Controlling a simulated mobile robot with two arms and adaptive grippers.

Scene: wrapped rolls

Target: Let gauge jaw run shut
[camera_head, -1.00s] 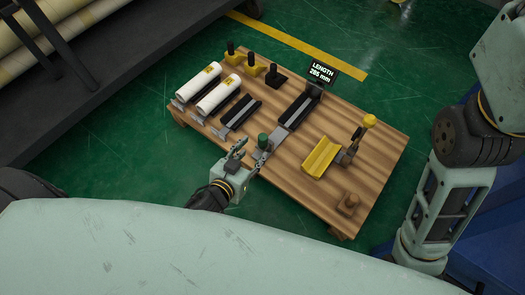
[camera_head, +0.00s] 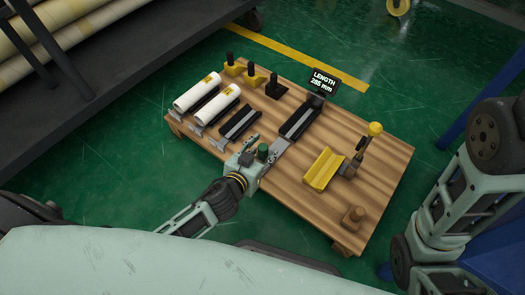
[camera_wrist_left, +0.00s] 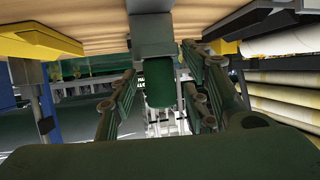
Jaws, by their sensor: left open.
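The length gauge (camera_head: 299,117) is a black channel on the wooden table, with a display (camera_head: 324,80) reading "LENGTH 285 mm" at its far end. At its near end is a grey sliding jaw (camera_head: 279,146) with a dark green knob (camera_head: 262,151). My left gripper (camera_head: 257,149) is open at the knob. In the left wrist view the green knob (camera_wrist_left: 160,88) stands between the two spread fingers (camera_wrist_left: 160,95), with a gap visible on each side. The channel looks empty. My right arm shows at the right, but its gripper is out of view.
Two white wrapped rolls (camera_head: 217,104) lie in cradles on the table's left, beside an empty black cradle (camera_head: 239,123). Black-handled tools (camera_head: 254,77) stand behind. A yellow trough (camera_head: 323,169), a yellow-knobbed lever (camera_head: 375,130) and a wooden block (camera_head: 354,217) occupy the right side.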

